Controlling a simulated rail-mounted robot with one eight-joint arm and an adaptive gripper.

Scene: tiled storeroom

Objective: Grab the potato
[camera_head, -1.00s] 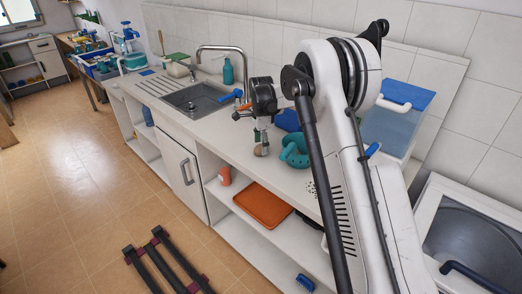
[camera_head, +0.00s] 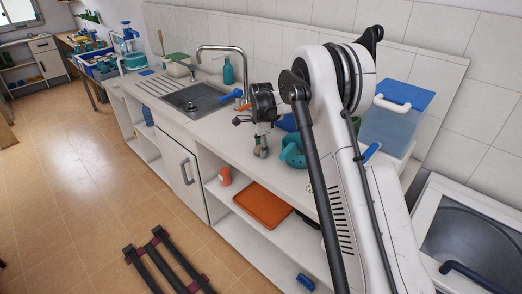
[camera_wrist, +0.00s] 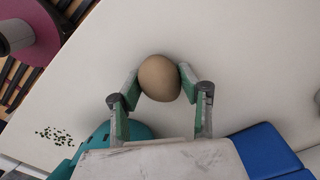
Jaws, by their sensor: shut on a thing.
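The potato (camera_wrist: 159,78) is a brown, rounded lump in the wrist view. My gripper (camera_wrist: 158,84) is shut on it, with a green fingertip pressed against each side. In the head view my gripper (camera_head: 261,143) points down over the white counter (camera_head: 218,136), between the sink and the teal watering can. The potato (camera_head: 263,153) shows there only as a small brown spot at the fingertips. I cannot tell whether it touches the counter or is just above it.
The teal watering can (camera_head: 293,152) stands close to the right of my gripper. The sink (camera_head: 200,98) with its tall tap lies to the left. A blue-lidded box (camera_head: 388,125) stands farther right. An orange tray (camera_head: 263,204) lies on the shelf below.

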